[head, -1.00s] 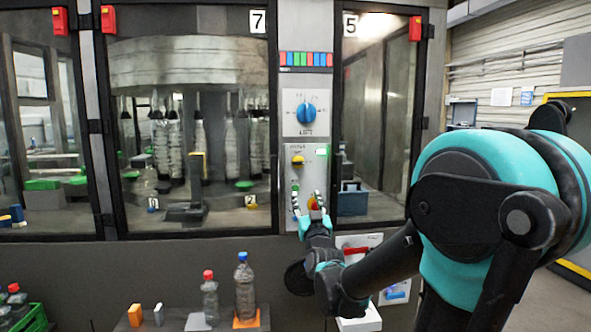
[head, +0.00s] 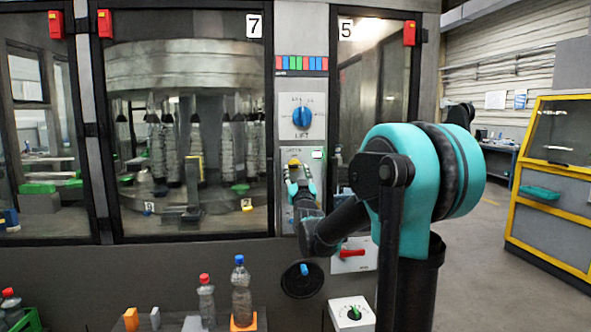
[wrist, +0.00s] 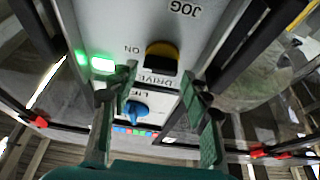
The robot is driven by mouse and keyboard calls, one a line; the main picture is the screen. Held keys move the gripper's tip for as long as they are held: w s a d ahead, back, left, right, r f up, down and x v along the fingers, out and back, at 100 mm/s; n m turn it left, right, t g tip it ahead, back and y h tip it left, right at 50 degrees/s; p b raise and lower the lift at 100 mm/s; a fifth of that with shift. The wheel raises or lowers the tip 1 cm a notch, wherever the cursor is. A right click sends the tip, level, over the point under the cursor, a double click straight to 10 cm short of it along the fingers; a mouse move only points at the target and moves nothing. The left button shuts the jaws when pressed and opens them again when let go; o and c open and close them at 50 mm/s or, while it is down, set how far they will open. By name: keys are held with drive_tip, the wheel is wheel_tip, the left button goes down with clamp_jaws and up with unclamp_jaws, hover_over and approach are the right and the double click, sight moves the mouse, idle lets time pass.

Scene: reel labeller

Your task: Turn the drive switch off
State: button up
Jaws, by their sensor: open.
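The drive switch is a yellow and black knob (head: 295,163) on the grey control panel. In the wrist view the picture is upside down, and the drive switch (wrist: 162,57) sits by the words DRIVE and ON. Which way it points is hard to tell. A green lamp (wrist: 103,64) beside it is lit. My gripper (head: 302,184) is open and empty, just below the switch in the head view. In the wrist view my gripper (wrist: 160,82) has its fingers spread either side of the switch's line, with no contact visible.
A blue selector knob (head: 302,117) sits above the drive switch. A red handle (head: 352,253) is below, and a white box with a green knob (head: 353,313) is lower still. Glazed doors flank the panel. Bottles (head: 241,290) stand on a low ledge at left.

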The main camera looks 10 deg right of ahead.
sight(295, 166)
drive_tip(key=shift+x, duration=1.3)
drive_tip(key=shift+c, duration=0.4)
drive_tip(key=c, duration=0.8)
